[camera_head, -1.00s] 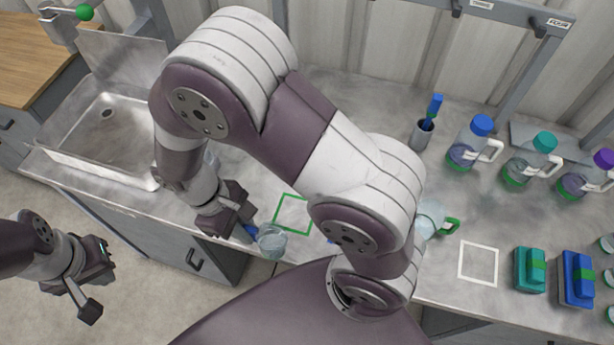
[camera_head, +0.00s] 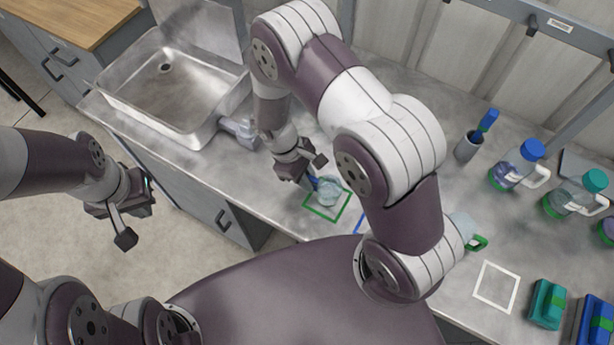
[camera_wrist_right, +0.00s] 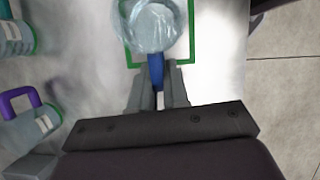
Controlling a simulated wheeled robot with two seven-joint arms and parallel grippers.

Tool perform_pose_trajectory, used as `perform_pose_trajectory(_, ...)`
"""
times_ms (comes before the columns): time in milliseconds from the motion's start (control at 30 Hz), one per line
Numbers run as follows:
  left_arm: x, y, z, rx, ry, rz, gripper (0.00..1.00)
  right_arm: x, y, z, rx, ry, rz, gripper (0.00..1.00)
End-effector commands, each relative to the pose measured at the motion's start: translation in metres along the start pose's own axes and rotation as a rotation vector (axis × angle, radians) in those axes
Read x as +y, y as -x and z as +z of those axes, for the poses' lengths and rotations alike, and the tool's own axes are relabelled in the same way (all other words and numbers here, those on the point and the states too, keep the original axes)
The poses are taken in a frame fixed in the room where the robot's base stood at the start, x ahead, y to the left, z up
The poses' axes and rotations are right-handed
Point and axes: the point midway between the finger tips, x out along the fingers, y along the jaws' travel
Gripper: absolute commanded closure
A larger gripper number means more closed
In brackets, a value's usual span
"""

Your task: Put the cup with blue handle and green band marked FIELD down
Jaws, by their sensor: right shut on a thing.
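The clear cup (camera_head: 328,191) with the blue handle (camera_wrist_right: 156,72) is in my right gripper (camera_head: 307,177), whose fingers are shut on the handle. In the head view the cup is over the green square outline (camera_head: 312,209) on the bench, towards its far side. In the right wrist view the cup (camera_wrist_right: 153,25) appears upright, overlapping the outline's far part. I cannot tell whether it touches the bench. Its green band and the FIELD marking cannot be made out. My left gripper (camera_head: 136,213) hangs over the floor, in front of the bench; its jaw opening is unclear.
A sink (camera_head: 165,85) is at the left. A green-handled cup (camera_head: 465,228) stands partly behind my right arm, near a white square outline (camera_head: 496,287). Bottles (camera_head: 517,165), a grey holder (camera_head: 468,146) and teal (camera_head: 547,304) and blue blocks are at the right.

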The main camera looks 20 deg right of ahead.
Motion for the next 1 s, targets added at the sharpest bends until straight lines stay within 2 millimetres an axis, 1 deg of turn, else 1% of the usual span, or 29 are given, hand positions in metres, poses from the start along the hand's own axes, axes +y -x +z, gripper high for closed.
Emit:
perform_pose_trajectory(100, 0.000, 0.003, 0.000, 0.000, 0.000, 0.000, 1.00, 0.000, -0.008, -0.004, 0.001, -0.002, 0.000, 1.00)
perform_pose_trajectory(300, 0.000, 0.002, 0.000, 0.000, 0.000, 0.000, 1.00, 0.000, -0.009, -0.004, 0.002, -0.002, 0.000, 1.00)
perform_pose_trajectory(433, 0.000, -0.001, 0.000, 0.000, 0.000, 0.000, 1.00, 0.000, -0.013, -0.005, 0.001, -0.002, 0.000, 1.00)
perform_pose_trajectory(467, 0.000, -0.001, 0.000, 0.000, 0.000, 0.000, 1.00, 0.000, -0.012, -0.005, 0.002, -0.002, 0.000, 0.78)
perform_pose_trajectory(500, 0.000, 0.000, 0.000, 0.000, 0.000, 0.000, 1.00, 0.000, -0.011, -0.005, 0.002, -0.002, 0.000, 0.65)
perform_pose_trajectory(533, 0.000, 0.000, 0.000, 0.000, 0.000, 0.000, 1.00, 0.000, -0.011, -0.005, 0.002, -0.002, 0.000, 0.59)
perform_pose_trajectory(800, 0.000, 0.001, 0.000, 0.000, 0.000, 0.000, 1.00, 0.000, -0.010, -0.004, 0.002, -0.002, 0.000, 0.59)
perform_pose_trajectory(867, 0.000, 0.004, -0.001, 0.000, 0.000, 0.000, 1.00, 0.000, -0.005, -0.003, 0.003, -0.002, 0.001, 0.59)
perform_pose_trajectory(900, 0.000, 0.000, 0.000, 0.000, 0.000, 0.000, 1.00, 0.000, -0.002, -0.005, 0.005, -0.002, 0.003, 0.59)
perform_pose_trajectory(967, 0.000, -0.003, 0.000, 0.000, 0.000, 0.000, 1.00, 0.001, 0.009, -0.006, 0.007, -0.002, 0.004, 0.59)
perform_pose_trajectory(1000, 0.000, -0.005, 0.001, 0.000, 0.000, 0.000, 1.00, 0.000, 0.019, -0.006, 0.008, -0.002, 0.004, 0.59)
